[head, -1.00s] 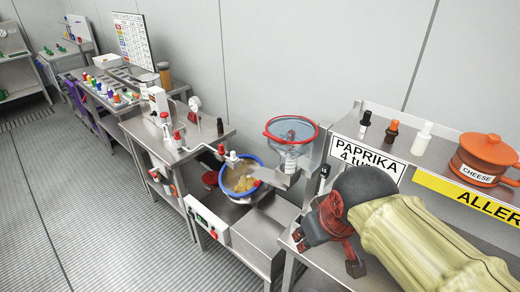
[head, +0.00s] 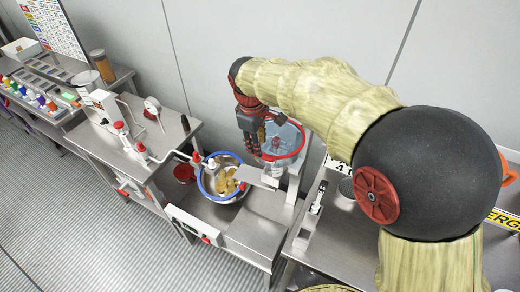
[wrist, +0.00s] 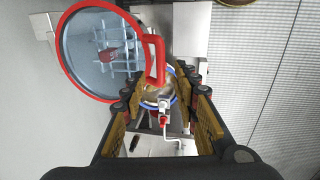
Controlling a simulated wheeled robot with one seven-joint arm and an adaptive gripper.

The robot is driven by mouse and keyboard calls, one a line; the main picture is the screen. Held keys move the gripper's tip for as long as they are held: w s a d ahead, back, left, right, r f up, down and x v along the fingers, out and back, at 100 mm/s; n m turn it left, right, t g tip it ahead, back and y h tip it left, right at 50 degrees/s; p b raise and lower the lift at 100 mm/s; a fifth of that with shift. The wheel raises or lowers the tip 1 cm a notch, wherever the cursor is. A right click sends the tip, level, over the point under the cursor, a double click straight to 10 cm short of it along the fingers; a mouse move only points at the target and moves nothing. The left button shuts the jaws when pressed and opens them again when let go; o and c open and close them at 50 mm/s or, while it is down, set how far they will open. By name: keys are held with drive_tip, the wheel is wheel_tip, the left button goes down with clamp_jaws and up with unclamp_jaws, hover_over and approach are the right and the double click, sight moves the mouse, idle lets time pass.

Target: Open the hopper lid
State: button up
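A red lid handle (wrist: 155,58) sticks out from the rim's right edge in the wrist view. My gripper (head: 252,142) is at the hopper's left side, pointing down. In the wrist view my gripper (wrist: 162,85) is open, with the handle between or just beyond its fingertips; contact is unclear.
A blue-rimmed bowl (head: 203,178) with yellowish contents sits below and left of the hopper. A steel chute (head: 252,177) lies between them. A pipe with red-and-white fittings (head: 143,150) stands left. The wall is close behind.

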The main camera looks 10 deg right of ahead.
drive_tip(key=f, duration=0.5)
drive_tip(key=shift+w+d+f, duration=0.3)
drive_tip(key=shift+w, duration=0.05)
drive_tip(key=shift+c, duration=1.4)
clamp_jaws()
